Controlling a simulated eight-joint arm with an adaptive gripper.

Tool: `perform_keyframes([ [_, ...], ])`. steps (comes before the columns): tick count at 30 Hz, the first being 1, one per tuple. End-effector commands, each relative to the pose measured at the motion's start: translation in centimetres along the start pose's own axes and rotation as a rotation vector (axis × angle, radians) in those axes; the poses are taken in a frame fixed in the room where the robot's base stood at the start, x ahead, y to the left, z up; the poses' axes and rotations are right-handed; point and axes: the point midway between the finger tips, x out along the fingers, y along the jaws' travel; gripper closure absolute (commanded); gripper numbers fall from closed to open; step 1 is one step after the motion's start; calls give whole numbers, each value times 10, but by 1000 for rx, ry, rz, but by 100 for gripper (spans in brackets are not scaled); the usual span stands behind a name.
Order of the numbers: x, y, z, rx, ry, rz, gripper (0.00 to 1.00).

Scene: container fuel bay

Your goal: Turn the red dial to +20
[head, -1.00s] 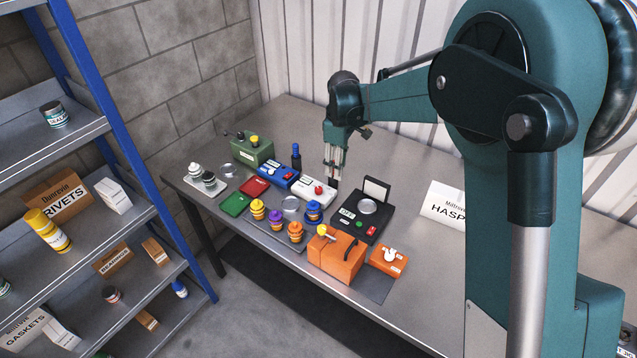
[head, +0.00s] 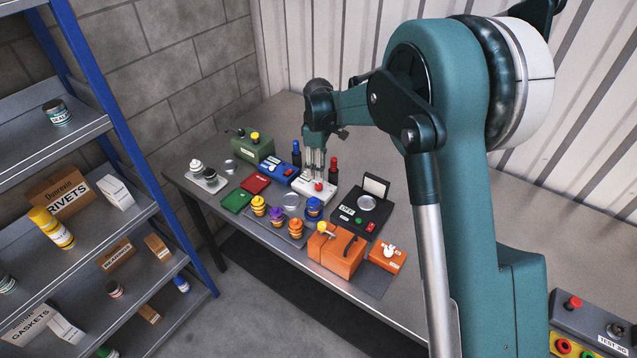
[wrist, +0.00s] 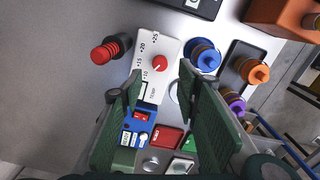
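The red dial (head: 318,187) sits on a white panel box (head: 309,195) on the grey bench. In the wrist view the red dial (wrist: 160,64) is round with a small pale mark, and the white panel (wrist: 164,45) has printed numbers including 10, 15, +20 and +25. The pale mark appears to face the lower left, towards the 10 side, but is too small to read exactly. My gripper (head: 315,172) is over the white box, close to the dial. In the wrist view my gripper (wrist: 160,73) has its fingers spread and empty, with the dial beyond and between the tips.
The bench behind is clearer.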

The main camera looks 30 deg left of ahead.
Motion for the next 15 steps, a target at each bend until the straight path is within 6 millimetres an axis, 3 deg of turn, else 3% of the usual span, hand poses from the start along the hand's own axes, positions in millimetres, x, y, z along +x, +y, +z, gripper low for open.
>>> perform_keyframes([
  [15, 52, 0, 0, 0, 0, 0, 68],
])
